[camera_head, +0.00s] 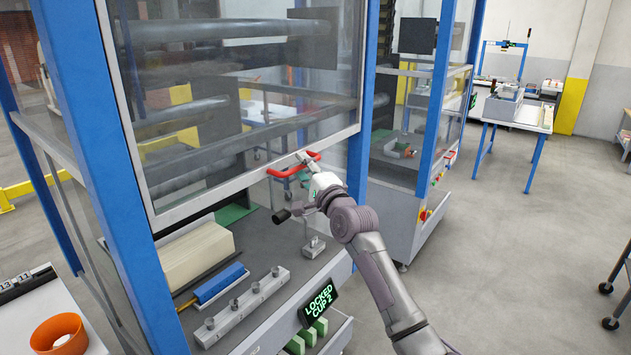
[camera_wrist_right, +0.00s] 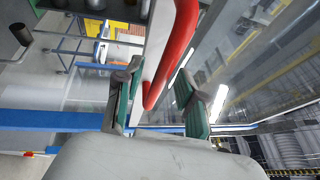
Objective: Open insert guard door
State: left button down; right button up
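The insert guard door (camera_head: 230,95) is a clear panel in a white frame on the blue-posted machine. Its lower edge sits above the machine bed, with a gap beneath. A red handle (camera_head: 293,166) is on its lower rail. My right gripper (camera_head: 308,165) is at the handle's right part. In the right wrist view, the red handle (camera_wrist_right: 172,55) lies between the spread green-padded fingers (camera_wrist_right: 157,90), with visible gaps beside it. The gripper looks open and not closed on it. My left gripper is out of view.
A display reading "LOCKED CUP 2" (camera_head: 319,302) is on the machine front. A cream stack (camera_head: 197,256), a blue roller (camera_head: 210,283) and a grey rail (camera_head: 240,305) lie under the door. A second machine (camera_head: 405,190) stands behind.

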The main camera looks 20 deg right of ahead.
jog(key=v, duration=1.1)
jog(key=shift+s+r, duration=0.1)
jog(key=s+d+f+n+g+h+b, duration=0.1)
jog(key=s+f+n+g, duration=0.2)
jog(key=f, duration=1.4)
jog(key=s+f+n+g+h+b, duration=0.1)
jog(key=s+f+n+g, duration=0.2)
jog(key=f, duration=1.3)
jog(key=s+d+f+n+g+h+b, duration=0.1)
jog(key=s+f+g+h, duration=0.3)
jog(key=f, duration=1.3)
jog(key=s+f+n+g+y+b, duration=0.15)
jog(key=s+f+n, duration=0.25)
jog(key=s+f, duration=1)
jog(key=s+f+n+g, duration=0.2)
jog(key=s+f, duration=0.3)
jog(key=s, duration=0.7)
jog(key=s+d+f+n+g+b, duration=0.1)
jog(key=s+f, duration=0.5)
jog(key=s, duration=0.6)
jog(key=s+d+f+n+g, duration=0.1)
jog(key=s+f+n+g, duration=0.3)
jog(key=s, duration=0.8)
jog(key=shift+f+h, duration=0.35)
jog(key=shift+f, duration=0.3)
